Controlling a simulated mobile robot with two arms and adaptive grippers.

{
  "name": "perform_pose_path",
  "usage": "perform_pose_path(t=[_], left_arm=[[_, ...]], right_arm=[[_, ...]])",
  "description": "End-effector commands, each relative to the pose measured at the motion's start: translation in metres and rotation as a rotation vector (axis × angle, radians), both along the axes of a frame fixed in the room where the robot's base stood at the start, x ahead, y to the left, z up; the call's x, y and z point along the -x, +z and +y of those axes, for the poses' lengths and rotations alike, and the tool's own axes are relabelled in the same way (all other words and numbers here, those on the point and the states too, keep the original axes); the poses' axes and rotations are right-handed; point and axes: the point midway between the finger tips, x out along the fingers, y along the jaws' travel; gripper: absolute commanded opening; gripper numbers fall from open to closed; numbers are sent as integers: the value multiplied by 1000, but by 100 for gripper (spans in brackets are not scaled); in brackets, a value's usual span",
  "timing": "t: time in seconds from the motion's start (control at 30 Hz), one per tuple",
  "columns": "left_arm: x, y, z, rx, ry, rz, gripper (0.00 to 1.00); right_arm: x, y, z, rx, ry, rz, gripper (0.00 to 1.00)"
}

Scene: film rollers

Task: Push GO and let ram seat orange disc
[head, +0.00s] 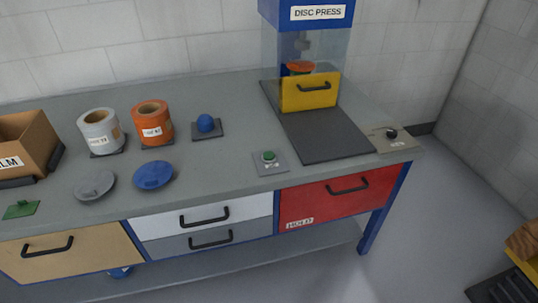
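The disc press (308,14) stands at the back right of the bench, with a blue top, clear side panels and a grey ram (304,42). An orange disc (300,66) sits under the ram, behind a yellow front (310,93) with a black handle; I cannot tell whether the ram touches it. A green push button (269,156) sits on a grey plate in front of the press; no GO lettering is readable on it. Neither of my grippers shows in the head view.
A black knob (391,133) is on a plate at the bench's right end. White (98,130) and orange (152,123) rolls, a blue knob (205,123), grey (94,185) and blue (153,175) discs, and a cardboard box (38,138) are left. A red drawer (338,195) is below.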

Motion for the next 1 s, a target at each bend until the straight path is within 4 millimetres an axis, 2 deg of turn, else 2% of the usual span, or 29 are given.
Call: perform_pose_path(t=[1.0], left_arm=[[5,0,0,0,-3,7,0]], right_arm=[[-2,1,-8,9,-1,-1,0]])
